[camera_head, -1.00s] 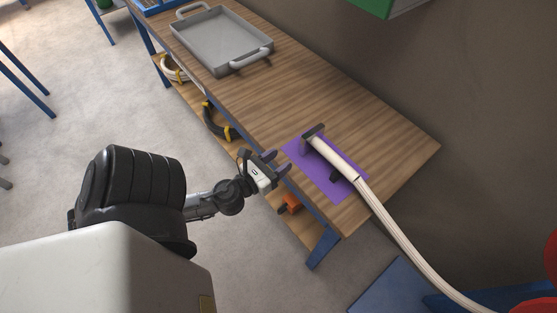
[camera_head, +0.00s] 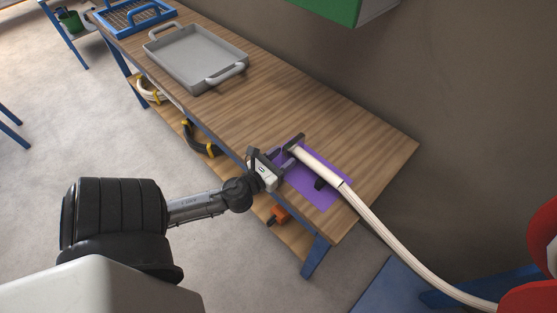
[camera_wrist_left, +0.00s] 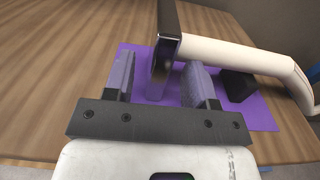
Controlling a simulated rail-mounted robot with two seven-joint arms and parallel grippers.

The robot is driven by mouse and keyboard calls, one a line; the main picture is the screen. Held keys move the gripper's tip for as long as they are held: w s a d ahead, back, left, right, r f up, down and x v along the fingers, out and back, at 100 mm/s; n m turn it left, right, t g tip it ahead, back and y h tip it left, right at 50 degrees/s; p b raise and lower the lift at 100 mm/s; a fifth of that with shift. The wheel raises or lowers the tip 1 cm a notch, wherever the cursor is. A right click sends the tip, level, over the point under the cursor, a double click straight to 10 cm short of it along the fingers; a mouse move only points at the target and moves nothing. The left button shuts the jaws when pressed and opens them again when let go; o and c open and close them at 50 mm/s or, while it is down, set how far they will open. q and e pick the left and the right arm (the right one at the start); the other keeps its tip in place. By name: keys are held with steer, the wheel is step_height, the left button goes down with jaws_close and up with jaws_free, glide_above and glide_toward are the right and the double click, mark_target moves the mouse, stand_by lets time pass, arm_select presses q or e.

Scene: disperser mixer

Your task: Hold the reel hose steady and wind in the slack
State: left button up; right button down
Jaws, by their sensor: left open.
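The cream reel hose (camera_head: 385,235) runs from the red reel (camera_head: 530,295) at the lower right up to the bench. Its straight end section (camera_head: 318,165) lies over a purple mat (camera_head: 328,196) and carries a dark flat end piece (camera_head: 294,142). My left gripper (camera_head: 275,156) is open at the mat's near edge, beside this end piece. In the left wrist view the dark end piece (camera_wrist_left: 167,38) stands between and just beyond the open fingers (camera_wrist_left: 160,78). I cannot tell whether either finger touches it. My right gripper is not in view.
The wooden bench (camera_head: 260,95) holds a grey tray (camera_head: 195,57) and a blue wire basket (camera_head: 135,15) farther back. A dark block (camera_head: 320,184) is under the hose on the mat. A green box (camera_head: 340,8) overhangs near the wall. The bench middle is clear.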

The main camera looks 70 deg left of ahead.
arm_select(q)
jaws_close()
stand_by(0.8)
